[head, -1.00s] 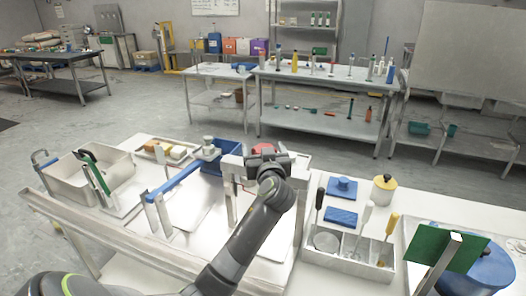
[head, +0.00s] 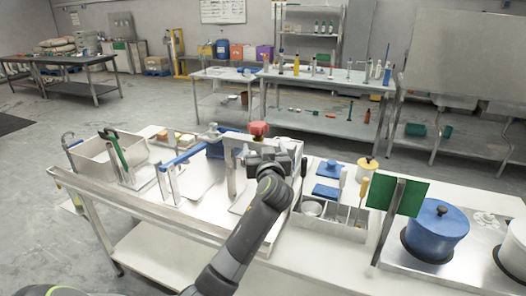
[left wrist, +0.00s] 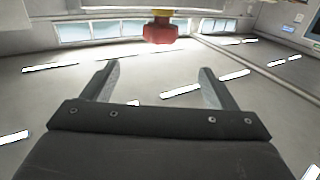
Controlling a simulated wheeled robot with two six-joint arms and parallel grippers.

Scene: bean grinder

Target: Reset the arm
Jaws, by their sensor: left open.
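My left gripper (head: 262,152) is at the middle of the worktable in the head view, at the end of my dark grey arm. In the left wrist view its two fingers (left wrist: 155,85) stand wide apart with nothing between them. A red knob-like part (head: 259,128) shows just behind and above the gripper in the head view. It also shows in the left wrist view (left wrist: 160,31), beyond the fingertips and apart from them. What carries the red part is largely hidden by the gripper. My right gripper does not show.
A blue-handled lever (head: 180,160) and a metal bin (head: 100,162) stand left of the gripper. A divided tray (head: 330,225) with upright tools, a green panel (head: 410,197) and a blue pot (head: 435,232) are on the right. Open floor lies behind the table.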

